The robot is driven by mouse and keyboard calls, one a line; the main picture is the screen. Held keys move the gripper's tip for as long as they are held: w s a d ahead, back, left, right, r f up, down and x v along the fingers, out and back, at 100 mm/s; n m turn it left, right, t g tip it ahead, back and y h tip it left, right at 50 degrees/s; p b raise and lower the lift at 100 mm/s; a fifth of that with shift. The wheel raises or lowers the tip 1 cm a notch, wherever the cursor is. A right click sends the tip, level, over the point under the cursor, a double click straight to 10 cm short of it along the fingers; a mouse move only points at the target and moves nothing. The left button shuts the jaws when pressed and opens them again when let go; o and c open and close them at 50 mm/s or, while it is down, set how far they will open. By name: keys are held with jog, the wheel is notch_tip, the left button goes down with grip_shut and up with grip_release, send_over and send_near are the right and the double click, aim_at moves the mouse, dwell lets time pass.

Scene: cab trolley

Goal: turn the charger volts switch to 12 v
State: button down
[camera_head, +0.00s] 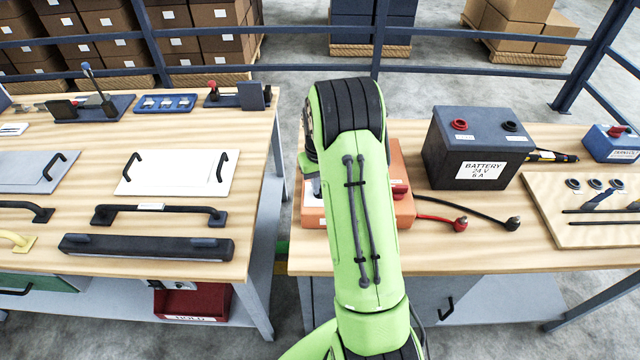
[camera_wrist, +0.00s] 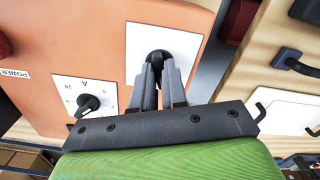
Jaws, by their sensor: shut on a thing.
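The orange charger (camera_head: 403,208) stands on the right bench, mostly hidden behind my green arm in the head view. In the wrist view its orange face (camera_wrist: 85,40) fills the upper left. A white switch plate (camera_wrist: 187,44) carries a dark knob (camera_wrist: 156,54), and my gripper (camera_wrist: 160,68) is shut on that knob. The fingers hide the plate's markings, so I cannot read the setting. A second white plate (camera_wrist: 68,90), marked A, has a black pointer knob (camera_wrist: 87,103) to the left, clear of the fingers.
A dark battery (camera_head: 478,150) labelled 24 V, 6 A stands right of the charger. Red and black leads (camera_head: 460,224) lie on the bench before it. The left bench (camera_head: 255,150) holds handles and panels, with a floor gap between benches.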

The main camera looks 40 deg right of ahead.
jog(key=shift+w+r+n, duration=0.1)
jog(key=shift+n, duration=0.9)
jog(key=c, duration=1.2)
grip_release()
jog(key=shift+o, duration=0.2)
notch_tip(320, 180, up, 16)
jog(key=p, duration=0.1)
jog(key=shift+p, duration=0.4)
